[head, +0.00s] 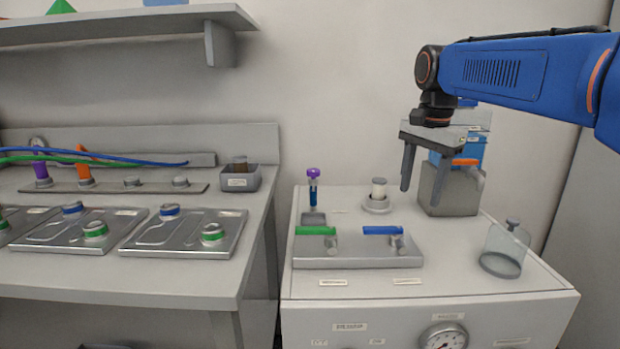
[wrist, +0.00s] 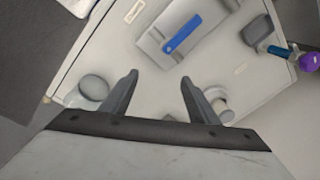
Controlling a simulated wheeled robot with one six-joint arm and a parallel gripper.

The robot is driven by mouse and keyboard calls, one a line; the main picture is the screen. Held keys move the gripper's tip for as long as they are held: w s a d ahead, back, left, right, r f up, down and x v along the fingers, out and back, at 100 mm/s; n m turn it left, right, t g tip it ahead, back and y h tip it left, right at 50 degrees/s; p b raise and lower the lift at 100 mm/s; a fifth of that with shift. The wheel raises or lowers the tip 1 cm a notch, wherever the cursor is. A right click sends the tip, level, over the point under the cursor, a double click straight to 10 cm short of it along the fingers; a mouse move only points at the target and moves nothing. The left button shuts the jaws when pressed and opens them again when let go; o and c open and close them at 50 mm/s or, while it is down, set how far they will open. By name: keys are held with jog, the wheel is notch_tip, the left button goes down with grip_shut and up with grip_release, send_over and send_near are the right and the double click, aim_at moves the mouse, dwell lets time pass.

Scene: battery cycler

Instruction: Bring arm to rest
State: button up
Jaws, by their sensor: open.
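My gripper (head: 406,167) hangs from the blue arm (head: 520,72) at the upper right of the head view, pointing down. Its two fingers are apart with nothing between them. It is in the air above the white cabinet (head: 320,275), in front of a grey block (head: 446,187) with a blue part on top. In the wrist view my gripper (wrist: 158,80) shows both fingers spread over the bare cabinet top.
A bench with metal trays (head: 185,232) stands left, under a shelf (head: 120,22).

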jog(key=s+d+f+n, duration=0.1)
jog(key=s+f+n, duration=0.1)
jog(key=s, duration=0.3)
jog(key=s+f+n+t, duration=0.1)
jog(key=s+f, duration=0.3)
jog(key=s+d+f+n, duration=0.1)
jog(key=s+f+n, duration=0.1)
jog(key=s, duration=0.3)
jog(key=shift+s+d+f+n+t, duration=0.3)
jog(key=shift+d+f+t, duration=0.1)
jog(key=shift+f, duration=0.15)
jog(key=s+d+f+n+t, duration=0.1)
jog(key=s+f+n, duration=0.4)
jog(key=s+f, duration=0.6)
notch_tip(320, 180, down, 2)
jog(key=shift+s+d+f+t, duration=0.1)
jog(key=shift+s+d+t, duration=0.05)
jog(key=shift+s+t, duration=0.2)
